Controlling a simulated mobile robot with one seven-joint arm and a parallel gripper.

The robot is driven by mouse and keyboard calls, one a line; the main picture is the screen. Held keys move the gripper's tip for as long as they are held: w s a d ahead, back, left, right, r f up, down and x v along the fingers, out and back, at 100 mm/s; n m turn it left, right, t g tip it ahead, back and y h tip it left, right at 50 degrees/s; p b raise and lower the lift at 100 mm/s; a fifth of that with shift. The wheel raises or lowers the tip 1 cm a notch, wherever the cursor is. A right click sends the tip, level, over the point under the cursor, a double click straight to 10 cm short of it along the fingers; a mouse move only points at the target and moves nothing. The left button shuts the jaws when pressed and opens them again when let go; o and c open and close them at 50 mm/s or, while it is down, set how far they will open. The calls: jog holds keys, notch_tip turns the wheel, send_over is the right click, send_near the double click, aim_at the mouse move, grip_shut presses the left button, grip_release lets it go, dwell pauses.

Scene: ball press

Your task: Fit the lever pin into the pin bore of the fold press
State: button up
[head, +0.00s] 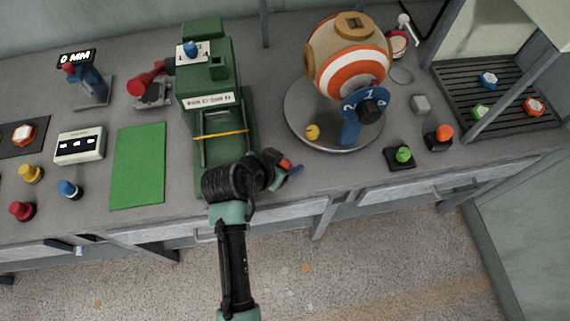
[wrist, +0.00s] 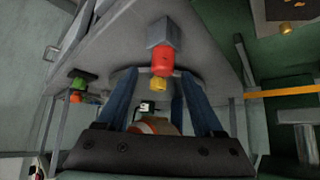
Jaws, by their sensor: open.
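A small piece with a red rounded body (wrist: 162,60) and a grey block end (wrist: 163,32), perhaps the lever pin, is near the bench's front edge. Its red part (head: 285,164) shows in the head view, partly hidden by my gripper. My gripper (head: 294,172) has blue fingers and is open. In the wrist view the fingertips (wrist: 155,72) are spread apart, with the red part between or just beyond them; contact cannot be told. The green fold press (head: 207,75) stands left of my gripper, its base partly behind my arm. I cannot make out the pin bore.
A round grey turntable (head: 300,125) carries an orange-white ball device and a yellow knob (head: 313,132), close behind my gripper. A green mat (head: 138,165) lies left of the press. Green (head: 403,155) and orange (head: 444,132) knobs stand to the right.

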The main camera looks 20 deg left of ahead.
jog(key=x, duration=0.5)
jog(key=shift+s+a+f, duration=0.2)
jog(key=shift+s+f, duration=0.05)
jog(key=shift+s, duration=0.05)
grip_shut()
